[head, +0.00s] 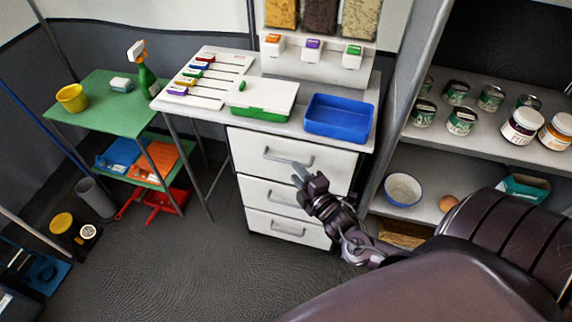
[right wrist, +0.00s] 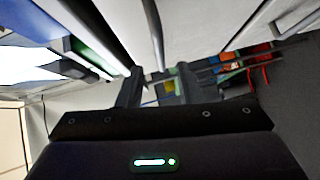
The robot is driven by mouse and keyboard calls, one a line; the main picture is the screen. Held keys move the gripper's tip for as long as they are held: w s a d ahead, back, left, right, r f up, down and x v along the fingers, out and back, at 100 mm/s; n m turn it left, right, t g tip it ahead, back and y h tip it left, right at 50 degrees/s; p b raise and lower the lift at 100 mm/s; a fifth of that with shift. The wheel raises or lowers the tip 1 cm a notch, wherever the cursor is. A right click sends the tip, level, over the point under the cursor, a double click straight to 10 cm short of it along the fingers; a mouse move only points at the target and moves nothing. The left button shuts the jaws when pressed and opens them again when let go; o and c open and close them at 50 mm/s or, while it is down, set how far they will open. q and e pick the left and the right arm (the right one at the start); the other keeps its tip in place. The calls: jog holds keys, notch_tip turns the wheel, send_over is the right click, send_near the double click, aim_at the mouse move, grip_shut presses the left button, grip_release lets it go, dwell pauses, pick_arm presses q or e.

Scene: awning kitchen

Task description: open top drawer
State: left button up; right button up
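The white drawer unit (head: 242,190) stands under the counter and has three drawers with grey bar handles. The top drawer (head: 330,165) looks closed, its front flush with the others. Its handle (head: 287,160) runs across the front. My right gripper (head: 299,176) is just below the handle's right end in the head view; I cannot tell if it touches. In the right wrist view my right gripper (right wrist: 158,85) has its fingers apart with nothing held. A grey bar (right wrist: 152,32), probably the handle, reaches toward the gap between the fingers. My left gripper is not in view.
A blue bin (head: 340,118) and a white case with a green base (head: 262,100) sit on the counter above. A shelf with cans and a bowl (head: 403,189) stands to the right. A green table (head: 112,112) is on the left. The floor before the drawers is clear.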

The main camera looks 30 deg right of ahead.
aim_at(286, 161)
jog(key=w, duration=0.4)
jog(key=w+f, duration=0.1)
jog(key=w, duration=0.2)
jog(key=shift+d, duration=0.2)
grip_shut()
